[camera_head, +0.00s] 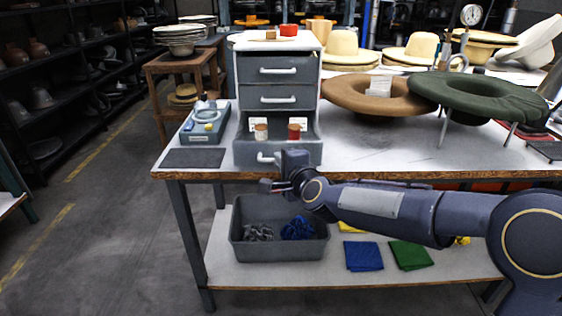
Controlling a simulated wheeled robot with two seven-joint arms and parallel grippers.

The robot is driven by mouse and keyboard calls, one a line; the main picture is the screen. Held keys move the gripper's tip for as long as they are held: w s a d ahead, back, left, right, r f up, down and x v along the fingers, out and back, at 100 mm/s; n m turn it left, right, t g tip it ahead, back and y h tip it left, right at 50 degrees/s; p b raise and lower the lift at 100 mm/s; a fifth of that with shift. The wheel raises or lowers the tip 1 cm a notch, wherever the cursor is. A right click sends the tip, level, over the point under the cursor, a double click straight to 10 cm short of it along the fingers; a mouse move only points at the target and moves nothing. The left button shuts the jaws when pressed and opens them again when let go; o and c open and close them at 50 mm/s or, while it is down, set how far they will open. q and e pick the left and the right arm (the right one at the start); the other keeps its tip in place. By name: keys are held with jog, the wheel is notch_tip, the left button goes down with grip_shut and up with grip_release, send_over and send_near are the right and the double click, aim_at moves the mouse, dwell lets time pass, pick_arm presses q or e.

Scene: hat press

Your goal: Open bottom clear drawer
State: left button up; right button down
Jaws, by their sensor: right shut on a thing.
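A grey drawer cabinet (242,112) with white handles stands on the workbench. Its bottom drawer (243,152) is pulled out toward me, and I can see inside it from above. Two small spools, one tan (261,132) and one red (294,132), and pale cards are in it. My right gripper (284,168) is at the front of this drawer, shut on its white handle (266,158), whose left end shows. The gripper covers the handle's right part. The two drawers above with visible handles (278,71) are shut. My left gripper is not in view.
Below, a grey bin (279,250) and folded cloths (363,256) sit on the lower shelf. The floor at left is clear.

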jog(key=c, duration=1.5)
grip_release()
jog(key=v, duration=0.7)
jog(key=shift+s+d, duration=0.15)
jog(key=shift+s, duration=0.2)
jog(key=shift+r, duration=0.1)
